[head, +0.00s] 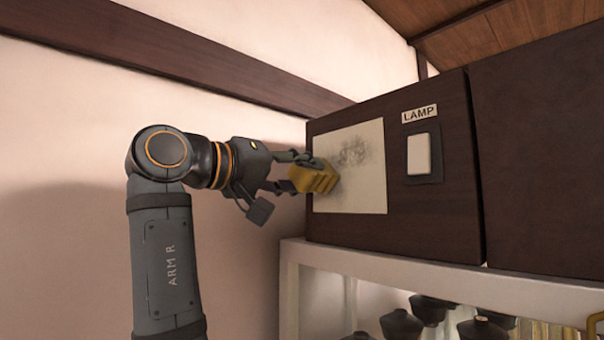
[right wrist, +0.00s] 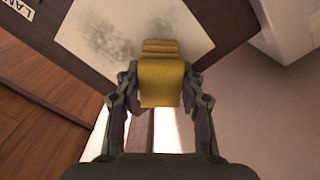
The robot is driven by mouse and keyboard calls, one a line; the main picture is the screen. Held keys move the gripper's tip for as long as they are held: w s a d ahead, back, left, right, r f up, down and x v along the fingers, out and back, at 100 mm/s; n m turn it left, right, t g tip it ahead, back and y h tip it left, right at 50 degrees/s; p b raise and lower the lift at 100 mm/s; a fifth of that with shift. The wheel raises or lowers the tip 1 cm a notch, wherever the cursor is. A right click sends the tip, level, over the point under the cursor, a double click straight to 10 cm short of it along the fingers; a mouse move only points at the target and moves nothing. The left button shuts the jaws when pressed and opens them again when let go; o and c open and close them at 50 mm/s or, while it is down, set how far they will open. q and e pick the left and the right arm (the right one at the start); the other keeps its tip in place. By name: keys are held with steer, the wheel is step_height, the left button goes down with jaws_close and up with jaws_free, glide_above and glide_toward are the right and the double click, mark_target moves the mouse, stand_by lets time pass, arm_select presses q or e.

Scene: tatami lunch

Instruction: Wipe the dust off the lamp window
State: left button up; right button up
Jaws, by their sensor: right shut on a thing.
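The lamp window (head: 350,193) is a pale cream panel on the dark wooden cabinet front. A grey smudge of dust (head: 353,151) marks its upper middle; in the right wrist view dark dust (right wrist: 103,38) shows beside and above the held thing. My right gripper (head: 300,174) is shut on a yellow sponge-like block (head: 318,177), which also shows between its fingers in the right wrist view (right wrist: 161,82). The block is at the window's left part, below and left of the smudge. I cannot tell whether it touches the panel. My left gripper is not in view.
A white switch (head: 418,154) under a LAMP label (head: 419,113) is right of the window. Below the cabinet (head: 440,220), a white-framed shelf (head: 330,254) holds several dark pots (head: 401,323). Bare wall is on the left.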

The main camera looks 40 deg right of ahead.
steer(key=shift+r, duration=0.6)
steer(key=shift+s+d+f+b, duration=0.1)
steer(key=shift+s+f+b, duration=0.2)
steer(key=shift+s+b, duration=0.45)
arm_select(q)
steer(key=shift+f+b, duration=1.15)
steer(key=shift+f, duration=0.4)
arm_select(e)
steer(key=s, duration=0.6)
steer(key=shift+d+r, duration=0.2)
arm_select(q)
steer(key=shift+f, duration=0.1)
arm_select(e)
steer(key=shift+s, duration=0.15)
